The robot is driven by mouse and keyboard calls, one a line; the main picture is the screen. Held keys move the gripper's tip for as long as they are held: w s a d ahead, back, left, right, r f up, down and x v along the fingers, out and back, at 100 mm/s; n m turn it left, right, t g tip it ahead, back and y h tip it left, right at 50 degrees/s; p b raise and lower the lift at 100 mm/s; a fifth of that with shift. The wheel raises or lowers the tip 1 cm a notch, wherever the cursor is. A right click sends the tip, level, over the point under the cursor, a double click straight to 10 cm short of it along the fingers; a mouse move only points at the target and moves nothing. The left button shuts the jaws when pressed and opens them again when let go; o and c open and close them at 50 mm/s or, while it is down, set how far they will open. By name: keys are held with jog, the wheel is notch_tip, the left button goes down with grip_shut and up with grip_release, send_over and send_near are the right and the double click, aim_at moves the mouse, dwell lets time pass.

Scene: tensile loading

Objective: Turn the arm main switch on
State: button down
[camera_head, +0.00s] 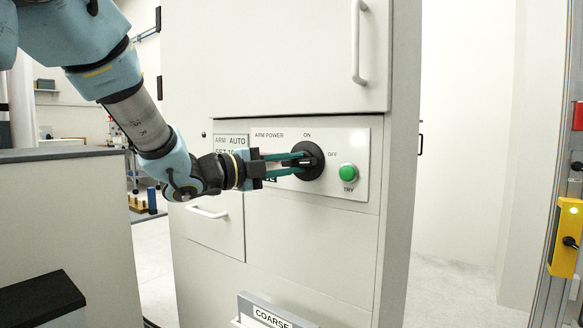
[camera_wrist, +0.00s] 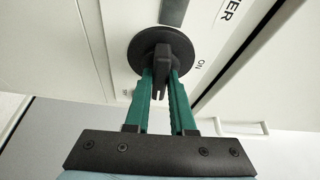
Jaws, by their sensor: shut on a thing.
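The arm main switch (camera_head: 308,150) is a round black rotary knob on the white ARM POWER panel, with ON printed above it and OFF at its upper right. In the wrist view its disc (camera_wrist: 143,47) and raised grip bar (camera_wrist: 160,62) show. The bar looks roughly level across the panel, in line with neither printed word for certain. My gripper (camera_head: 300,162) reaches it from the left, its green fingers one above and one below the bar. In the wrist view my gripper (camera_wrist: 160,85) is shut on the bar, one finger on each side; the fingertips are partly hidden.
A green TRY button (camera_head: 348,173) sits just right of the knob. A cabinet door handle (camera_head: 357,42) is above, a drawer handle (camera_head: 207,212) lower left. A COARSE-labelled holder (camera_head: 268,312) stands below. A yellow box (camera_head: 567,238) hangs at far right.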

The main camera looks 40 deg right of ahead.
jog(key=n+h+b, duration=0.1)
jog(key=n, duration=0.1)
jog(key=n+b, duration=0.2)
jog(key=shift+f+t+h, duration=0.35)
jog(key=shift+t+h, duration=0.05)
jog(key=shift+s+d+n+t+h+b, duration=0.1)
jog(key=shift+n+t+h+b, duration=0.15)
jog(key=shift+n+t+b, duration=1.8)
jog(key=shift+s+a+n+t+h+b, duration=0.1)
jog(key=shift+n+t+h+b, duration=0.3)
jog(key=shift+n, duration=3.3)
jog(key=shift+s+d+n+t+h+b, duration=0.15)
jog(key=shift+n+t+b, duration=1)
jog(key=shift+n, duration=1.7)
jog(key=c, duration=0.8)
grip_release()
jog(key=shift+o, duration=0.2)
